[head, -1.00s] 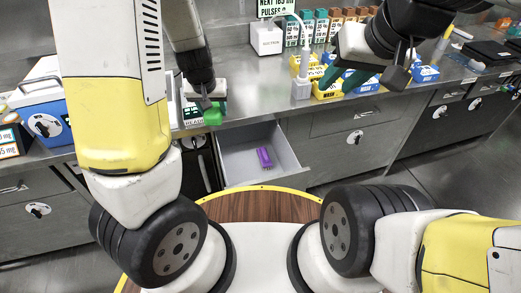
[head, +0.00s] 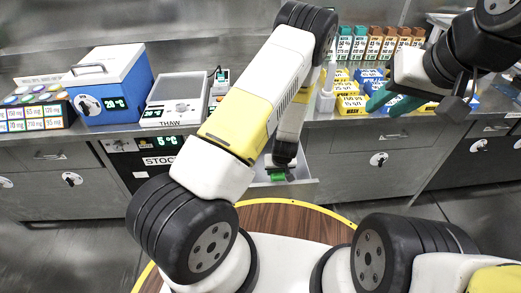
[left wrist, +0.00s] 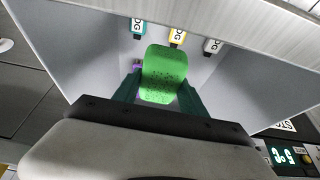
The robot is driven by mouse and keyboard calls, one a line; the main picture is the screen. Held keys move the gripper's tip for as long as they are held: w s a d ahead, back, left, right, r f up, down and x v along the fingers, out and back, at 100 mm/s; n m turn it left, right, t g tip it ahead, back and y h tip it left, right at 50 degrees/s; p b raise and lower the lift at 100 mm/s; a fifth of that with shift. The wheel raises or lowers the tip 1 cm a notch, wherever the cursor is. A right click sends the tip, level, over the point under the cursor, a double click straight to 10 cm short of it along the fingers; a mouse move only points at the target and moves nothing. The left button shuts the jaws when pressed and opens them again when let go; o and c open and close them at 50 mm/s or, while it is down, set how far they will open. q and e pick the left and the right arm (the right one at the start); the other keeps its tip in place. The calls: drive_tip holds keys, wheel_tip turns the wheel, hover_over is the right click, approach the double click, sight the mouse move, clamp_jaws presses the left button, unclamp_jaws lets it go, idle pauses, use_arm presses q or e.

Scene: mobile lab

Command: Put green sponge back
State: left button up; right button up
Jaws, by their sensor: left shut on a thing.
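The green sponge (left wrist: 166,75) is held between the two teal fingers of my left gripper (left wrist: 160,97) in the left wrist view. In the head view my left gripper (head: 280,170) is over the open grey drawer (head: 303,188), with the sponge (head: 277,177) just below it. The drawer's pale walls also surround the sponge in the left wrist view (left wrist: 75,45). I cannot tell if the sponge touches the drawer bottom. A purple thing (left wrist: 137,66) shows partly behind the sponge. My right gripper (head: 390,101) is open and empty near the counter's edge.
A blue box (head: 110,90), a white device (head: 176,97) and a rack of labelled items (head: 35,107) stand on the counter at left. Several yellow and blue boxes (head: 350,103) stand at right, near my right gripper. My left arm hides part of the drawer.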

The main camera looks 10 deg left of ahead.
use_arm(q)
drive_tip(key=w+a, duration=1)
drive_tip(key=a, duration=0.2)
wheel_tip(320, 180, down, 7)
drive_tip(key=shift+a+f, duration=0.1)
drive_tip(key=shift+w+f, duration=0.1)
drive_tip(key=shift+f, duration=2.25)
drive_tip(key=shift+f, duration=0.2)
drive_tip(key=o, duration=1.3)
